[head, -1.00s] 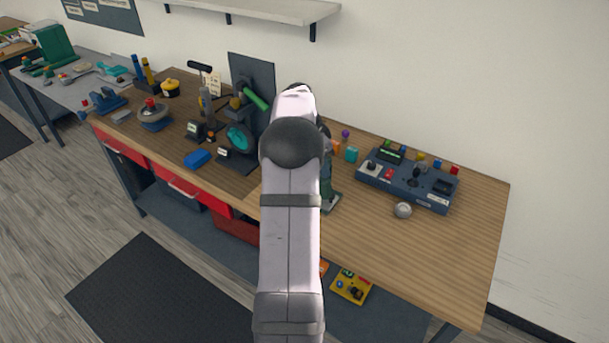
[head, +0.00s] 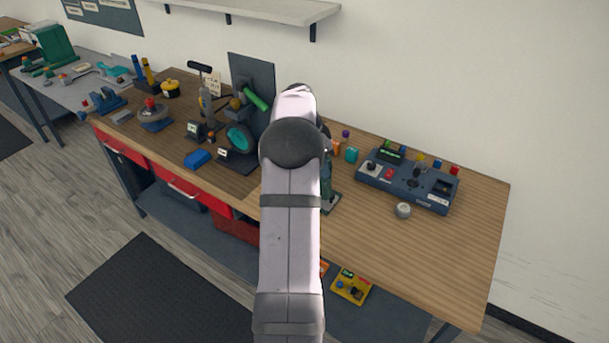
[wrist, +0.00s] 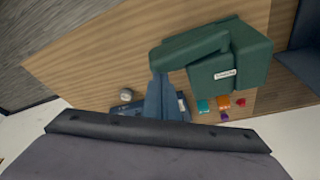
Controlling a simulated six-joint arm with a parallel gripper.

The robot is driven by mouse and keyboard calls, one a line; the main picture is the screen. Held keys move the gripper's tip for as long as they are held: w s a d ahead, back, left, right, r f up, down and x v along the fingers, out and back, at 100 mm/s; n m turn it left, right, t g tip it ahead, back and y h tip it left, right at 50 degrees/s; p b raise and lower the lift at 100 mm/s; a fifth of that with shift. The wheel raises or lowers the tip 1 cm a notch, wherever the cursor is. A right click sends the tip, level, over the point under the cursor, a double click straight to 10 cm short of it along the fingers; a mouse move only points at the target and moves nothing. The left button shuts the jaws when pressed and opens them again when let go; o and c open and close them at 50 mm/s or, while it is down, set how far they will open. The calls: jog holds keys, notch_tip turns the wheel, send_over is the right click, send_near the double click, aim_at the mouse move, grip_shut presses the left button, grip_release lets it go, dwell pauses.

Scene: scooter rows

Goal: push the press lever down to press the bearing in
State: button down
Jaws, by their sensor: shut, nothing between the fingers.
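A dark green machine with a thick overhanging arm and a small white label (wrist: 230,68), which looks like the press, fills the upper right of the wrist view. In the head view only a strip of its green body (head: 327,187) shows beside my arm. I cannot make out its lever or the bearing in either view. My gripper (wrist: 160,82) shows in the wrist view as blue-grey fingers, shut and empty. The fingertips overlap the left end of the green overhang in the picture; I cannot tell whether they touch it. In the head view my arm hides the gripper.
A blue-grey control panel (head: 408,183) and a round grey knob (head: 403,210) are on the right of the wooden bench (head: 440,250). A dark machine with a green handle (head: 256,95) is left. The right front bench is clear.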

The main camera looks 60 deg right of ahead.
jog(key=shift+f+b, duration=1.95)
jog(key=shift+f, duration=0.9)
jog(key=shift+s+a+f+b, duration=0.1)
jog(key=shift+f+b, duration=0.95)
jog(key=shift+f, duration=0.4)
jog(key=shift+a+f, duration=0.1)
jog(key=shift+f, duration=0.1)
jog(key=shift+r, duration=0.1)
